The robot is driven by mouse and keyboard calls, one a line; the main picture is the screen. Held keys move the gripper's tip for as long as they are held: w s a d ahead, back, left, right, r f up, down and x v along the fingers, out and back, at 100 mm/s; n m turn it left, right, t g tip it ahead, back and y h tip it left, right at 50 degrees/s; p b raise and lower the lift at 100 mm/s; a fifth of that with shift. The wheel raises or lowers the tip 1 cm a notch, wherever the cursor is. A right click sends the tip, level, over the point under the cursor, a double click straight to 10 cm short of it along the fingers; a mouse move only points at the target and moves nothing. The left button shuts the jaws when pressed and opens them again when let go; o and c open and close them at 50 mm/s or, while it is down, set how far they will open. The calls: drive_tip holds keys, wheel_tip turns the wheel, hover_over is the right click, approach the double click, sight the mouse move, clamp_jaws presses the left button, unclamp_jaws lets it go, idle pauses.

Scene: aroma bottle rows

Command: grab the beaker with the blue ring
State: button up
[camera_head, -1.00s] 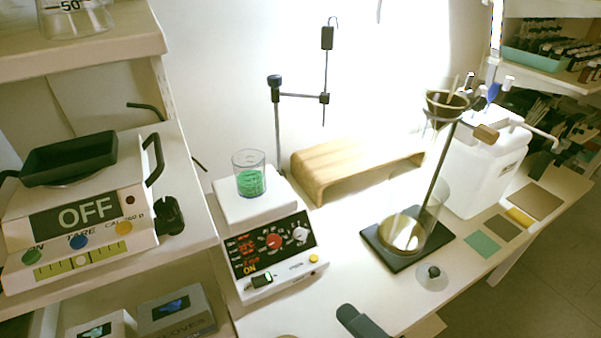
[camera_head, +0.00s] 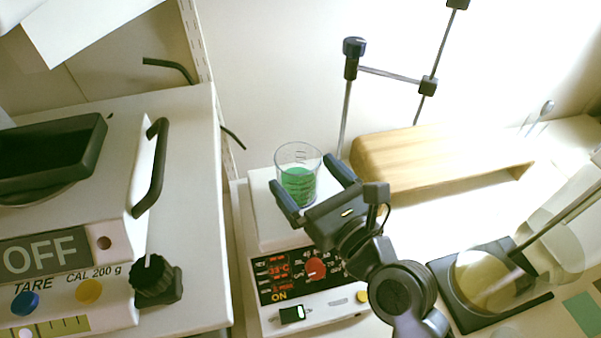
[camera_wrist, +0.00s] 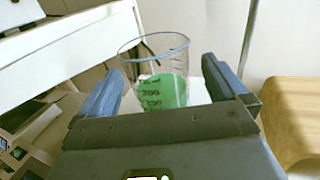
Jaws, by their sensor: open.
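A clear glass beaker (camera_head: 298,178) with green liquid stands upright on the white plate of a hot plate stirrer (camera_head: 257,212). In the wrist view the beaker (camera_wrist: 160,82) shows volume marks and a bluish rim; no other ring is clear on it. My gripper (camera_head: 304,173) is open, close in front of the beaker. In the wrist view, its blue fingers (camera_wrist: 161,72) point at the beaker, one to each side, with gaps visible. Whether the fingertips reach past the beaker's near wall is hard to tell.
A scale reading OFF (camera_head: 45,260) with a black handle (camera_head: 153,168) stands to the left. A stand with a rod (camera_head: 345,118) rises behind the stirrer. A wooden bench (camera_head: 440,160) and a black-based stand (camera_head: 475,318) are to the right.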

sight(288, 159)
drive_tip(key=shift+f+x, duration=0.2)
drive_tip(key=shift+x, duration=2.05)
drive_tip(key=shift+s+a, duration=0.1)
drive_tip(key=shift+a, duration=0.05)
drive_tip(key=shift+c, duration=0.5)
drive_tip(key=c, duration=1.1)
drive_tip(key=shift+r, duration=0.2)
